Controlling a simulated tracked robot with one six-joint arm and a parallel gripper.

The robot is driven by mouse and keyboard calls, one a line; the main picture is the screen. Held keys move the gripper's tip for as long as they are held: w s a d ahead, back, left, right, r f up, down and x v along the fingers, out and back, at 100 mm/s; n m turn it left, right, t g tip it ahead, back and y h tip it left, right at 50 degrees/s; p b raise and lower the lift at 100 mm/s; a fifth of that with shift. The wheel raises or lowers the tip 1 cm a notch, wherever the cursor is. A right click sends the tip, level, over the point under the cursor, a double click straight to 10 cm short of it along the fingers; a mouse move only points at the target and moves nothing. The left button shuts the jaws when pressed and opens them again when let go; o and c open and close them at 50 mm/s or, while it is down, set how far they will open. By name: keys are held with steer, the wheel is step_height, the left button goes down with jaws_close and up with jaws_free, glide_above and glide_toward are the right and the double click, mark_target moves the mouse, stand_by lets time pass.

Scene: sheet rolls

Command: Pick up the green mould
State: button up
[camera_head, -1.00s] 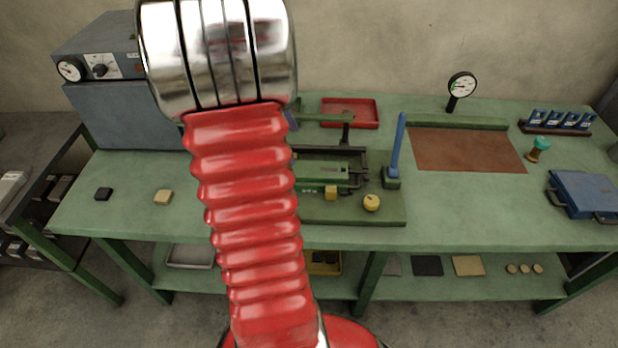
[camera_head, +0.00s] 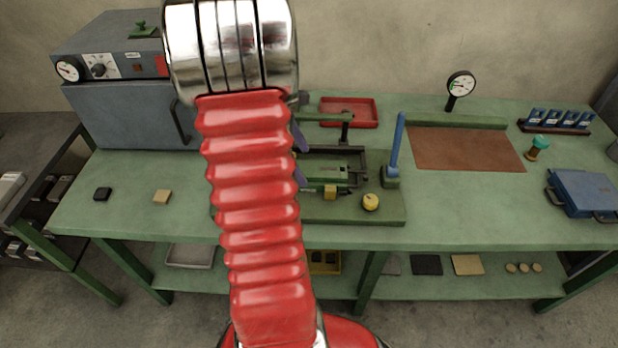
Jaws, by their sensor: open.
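A flat green block (camera_head: 328,173), which looks like the green mould, lies in the dark frame of a fixture on the bench. Its left part is hidden behind my red arm. My gripper (camera_head: 302,160) is mostly hidden behind the arm. Only two purple finger-like parts show at the arm's right edge, one above the other, spread apart. They appear close to the left end of the green block in the picture. I cannot tell their height above it or whether they touch it. Nothing is visibly held.
The fixture stands on a green base plate (camera_head: 385,214) with a blue lever (camera_head: 397,145) and a yellow knob (camera_head: 371,202). A red tray (camera_head: 349,112) lies behind. A grey oven (camera_head: 125,115) stands at left. A brown sheet (camera_head: 465,150) lies at right. The front left bench is mostly clear.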

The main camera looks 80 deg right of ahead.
mark_target(306, 168)
steer(key=shift+x, duration=2.6)
steer(key=shift+w, duration=0.1)
steer(key=shift+c, duration=0.5)
steer(key=c, duration=2.1)
steer(key=shift+o, duration=0.2)
steer(key=shift+d+r, duration=0.1)
